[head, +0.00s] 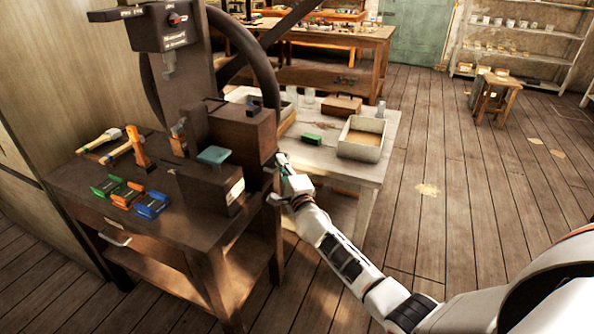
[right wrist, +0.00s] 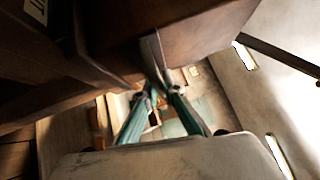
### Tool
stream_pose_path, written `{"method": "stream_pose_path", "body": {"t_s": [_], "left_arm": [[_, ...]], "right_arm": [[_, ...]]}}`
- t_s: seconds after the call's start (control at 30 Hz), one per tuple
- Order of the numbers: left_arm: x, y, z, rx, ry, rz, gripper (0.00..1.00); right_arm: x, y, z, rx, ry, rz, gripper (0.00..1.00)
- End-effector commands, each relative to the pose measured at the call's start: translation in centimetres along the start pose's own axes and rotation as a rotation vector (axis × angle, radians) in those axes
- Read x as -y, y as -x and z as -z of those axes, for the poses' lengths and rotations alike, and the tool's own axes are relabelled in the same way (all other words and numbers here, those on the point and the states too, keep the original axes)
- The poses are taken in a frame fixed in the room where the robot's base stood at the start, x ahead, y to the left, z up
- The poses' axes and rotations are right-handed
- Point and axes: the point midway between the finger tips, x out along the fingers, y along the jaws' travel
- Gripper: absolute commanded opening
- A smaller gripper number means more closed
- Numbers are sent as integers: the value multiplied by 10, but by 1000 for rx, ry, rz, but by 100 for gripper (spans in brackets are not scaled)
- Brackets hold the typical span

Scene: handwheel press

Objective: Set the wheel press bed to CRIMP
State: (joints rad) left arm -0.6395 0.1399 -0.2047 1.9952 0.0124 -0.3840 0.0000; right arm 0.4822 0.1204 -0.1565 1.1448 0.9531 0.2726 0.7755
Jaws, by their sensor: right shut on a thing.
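The dark brown press (head: 232,125) stands on a wooden bench, with a large handwheel (head: 270,65) behind its column. A teal pad (head: 213,155) sits on top of its lower block, whose end carries a pale label plate (head: 235,191), too small to read. My right gripper (head: 282,167) is at the press's right side, below the upper block. In the right wrist view its teal fingers (right wrist: 160,88) are closed at a thin grey metal lever (right wrist: 153,58) beside a brown block. The lever's far end is hidden. My left gripper is not in view.
Green, orange and blue blocks (head: 152,206) and hammers (head: 100,140) lie on the bench (head: 80,180). Open floor lies farther right.

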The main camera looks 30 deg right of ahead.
Motion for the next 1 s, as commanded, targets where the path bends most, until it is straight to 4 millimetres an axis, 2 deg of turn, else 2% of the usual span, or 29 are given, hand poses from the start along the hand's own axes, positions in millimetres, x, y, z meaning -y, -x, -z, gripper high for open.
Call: {"method": "stream_pose_path", "body": {"t_s": [0.03, 0.2, 0.5, 1.0], "left_arm": [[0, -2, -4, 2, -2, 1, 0], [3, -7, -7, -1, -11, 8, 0], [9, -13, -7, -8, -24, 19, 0], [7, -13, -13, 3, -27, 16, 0]], "right_arm": [[-6, -7, -8, 2, -2, -2, 0], [-11, -26, -27, 2, -1, -3, 0], [-15, -48, -49, 1, -1, -2, 0], [-14, -54, -55, 0, 0, 1, 0]]}}
